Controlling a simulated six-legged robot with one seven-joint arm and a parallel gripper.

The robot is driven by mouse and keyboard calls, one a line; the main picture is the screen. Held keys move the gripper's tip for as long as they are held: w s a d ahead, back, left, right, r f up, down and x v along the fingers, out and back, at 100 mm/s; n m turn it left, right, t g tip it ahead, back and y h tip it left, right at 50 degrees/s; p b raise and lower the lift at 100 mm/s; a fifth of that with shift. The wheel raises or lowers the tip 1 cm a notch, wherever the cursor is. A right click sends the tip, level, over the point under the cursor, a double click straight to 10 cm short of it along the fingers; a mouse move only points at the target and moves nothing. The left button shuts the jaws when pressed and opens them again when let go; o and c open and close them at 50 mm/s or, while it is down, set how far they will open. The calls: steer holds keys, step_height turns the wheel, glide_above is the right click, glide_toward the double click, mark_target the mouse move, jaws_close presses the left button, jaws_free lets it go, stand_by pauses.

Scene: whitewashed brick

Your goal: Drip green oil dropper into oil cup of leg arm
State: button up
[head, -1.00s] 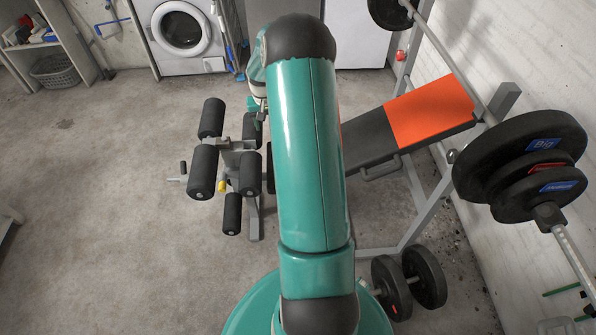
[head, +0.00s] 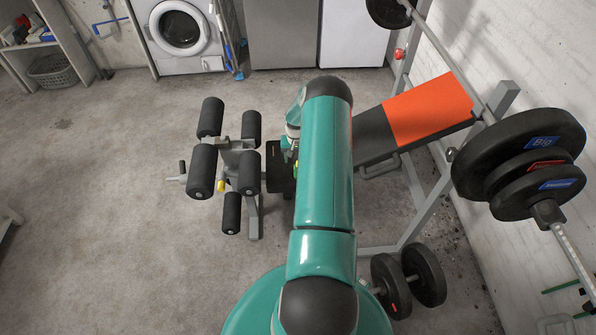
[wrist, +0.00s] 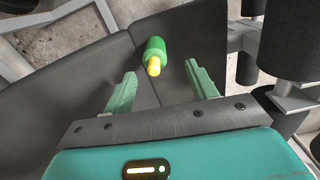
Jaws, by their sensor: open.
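In the wrist view, the green oil dropper (wrist: 154,50) with a yellow tip is over the dark bench pad (wrist: 80,70). I cannot tell whether it stands or lies. My gripper (wrist: 160,69) is open and empty, its two pale green fingers apart, with the dropper just beyond and between their tips. In the head view, my arm hides most of the gripper and dropper. The leg arm (head: 238,160) with black foam rollers stands left of my arm. A small yellow part (head: 221,186) on it may be the oil cup; its opening is not visible.
The bench's orange-ended backrest (head: 428,108) and a loaded barbell (head: 525,160) are at the right, by the brick wall. Dumbbell-like weights (head: 408,280) lie on the floor near my base. A washing machine (head: 180,35) stands behind. The left floor is mostly clear.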

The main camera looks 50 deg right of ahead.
steer(key=f, duration=0.5)
steer(key=shift+s+d+f, duration=0.1)
steer(key=shift+s+f, duration=0.05)
steer(key=shift+s, duration=0.25)
steer(key=c, duration=1.1)
steer(key=shift+c, duration=0.2)
